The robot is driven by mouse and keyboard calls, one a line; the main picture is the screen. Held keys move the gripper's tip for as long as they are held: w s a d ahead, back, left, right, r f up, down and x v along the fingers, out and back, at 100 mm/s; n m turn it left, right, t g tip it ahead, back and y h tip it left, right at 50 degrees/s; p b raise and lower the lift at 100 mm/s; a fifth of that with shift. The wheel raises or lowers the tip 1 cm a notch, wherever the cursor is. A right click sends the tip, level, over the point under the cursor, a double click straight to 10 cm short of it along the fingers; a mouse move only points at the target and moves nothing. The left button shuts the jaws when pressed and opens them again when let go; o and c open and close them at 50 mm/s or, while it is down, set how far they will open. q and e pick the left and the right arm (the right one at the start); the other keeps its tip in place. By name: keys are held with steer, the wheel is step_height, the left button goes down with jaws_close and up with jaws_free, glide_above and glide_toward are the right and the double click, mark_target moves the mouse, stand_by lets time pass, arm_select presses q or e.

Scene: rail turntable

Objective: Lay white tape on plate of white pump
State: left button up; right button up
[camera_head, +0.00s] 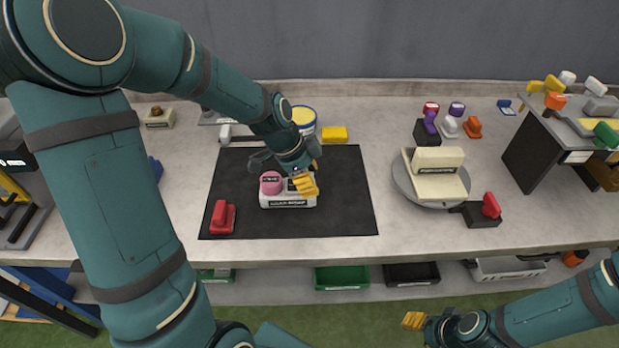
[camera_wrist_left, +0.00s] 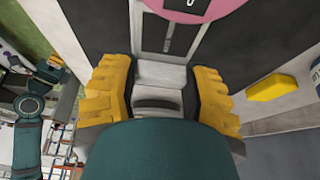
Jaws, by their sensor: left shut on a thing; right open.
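My left gripper (camera_head: 304,184) is over the black mat, at the right end of a white device with a pink round top (camera_head: 271,183) and a dark front label. In the left wrist view its yellow fingers (camera_wrist_left: 160,95) are closed on a pale grey-white block (camera_wrist_left: 160,73), just beside the pink disc (camera_wrist_left: 190,8). I cannot tell whether this block is the white tape or part of the device. A cream machine (camera_head: 438,160) with a plate stands on the round turntable (camera_head: 405,187); I cannot read its label. My right gripper (camera_head: 413,320) is open, low in front of the bench.
A red tool (camera_head: 222,216) lies on the mat's front left. A yellow block (camera_head: 334,134) and a yellow-topped can (camera_head: 303,118) stand behind. Small white (camera_head: 448,127) and orange (camera_head: 473,127) items stand behind the turntable. A raised shelf (camera_head: 540,150) is at right.

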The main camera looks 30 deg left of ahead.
arm_select(q)
steer(key=shift+f+b, duration=0.3)
steer(key=shift+b, duration=0.05)
stand_by(0.3)
steer(key=o, duration=0.8)
steer(key=v, duration=1.2)
